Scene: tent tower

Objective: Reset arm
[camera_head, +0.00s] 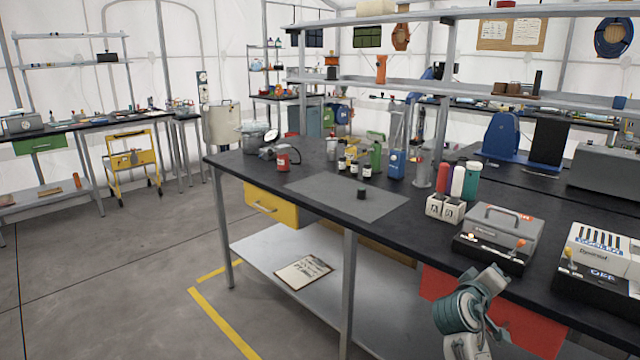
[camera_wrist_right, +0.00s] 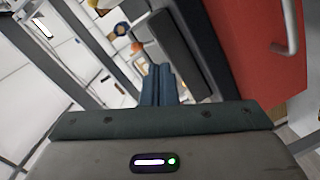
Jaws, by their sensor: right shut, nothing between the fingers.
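My right arm (camera_head: 468,310) shows at the lower right of the head view, in front of the red drawer and beside the near edge of the black workbench (camera_head: 290,190). In the right wrist view my right gripper (camera_wrist_right: 160,72) has its two dark teal fingers together, with nothing between them. The red drawer (camera_wrist_right: 245,45) with its metal handle fills the right of that view, apart from the fingers. My left gripper is in neither view.
A grey device with a handle (camera_head: 497,235) and a white-and-black switch box (camera_head: 600,262) stand near the bench edge above my right arm. A grey mat (camera_head: 325,198) holds a small black cylinder (camera_head: 361,193). A yellow drawer (camera_head: 270,205) hangs under the bench. Open floor lies left.

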